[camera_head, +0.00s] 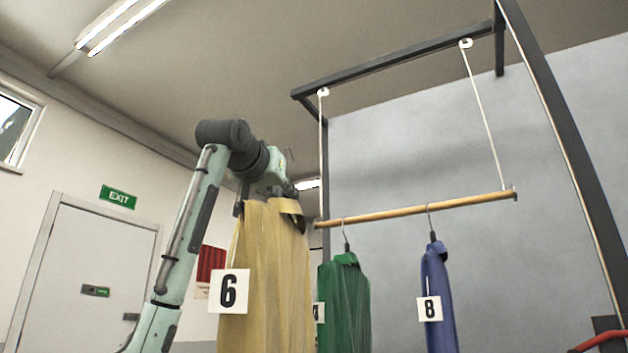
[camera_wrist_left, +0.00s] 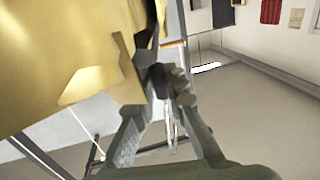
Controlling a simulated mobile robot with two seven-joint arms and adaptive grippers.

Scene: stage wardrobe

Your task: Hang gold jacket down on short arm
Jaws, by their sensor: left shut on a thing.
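The gold jacket (camera_head: 265,290) hangs upright from my left gripper (camera_head: 243,195), left of the wooden bar, with a white tag marked 6. The gripper is partly hidden by the jacket's shoulders. In the left wrist view, the gripper (camera_wrist_left: 165,78) is shut at the dark neck of the jacket's hanger, and the gold cloth (camera_wrist_left: 60,60) fills the upper left. The wooden bar (camera_head: 470,203) hangs tilted on two white cords from a dark overhead frame (camera_head: 400,60). I cannot tell which part is the short arm. My right gripper is not in view.
The green one is close beside the gold jacket. A dark curved upright (camera_head: 575,170) stands at right. The bar's right end is free.

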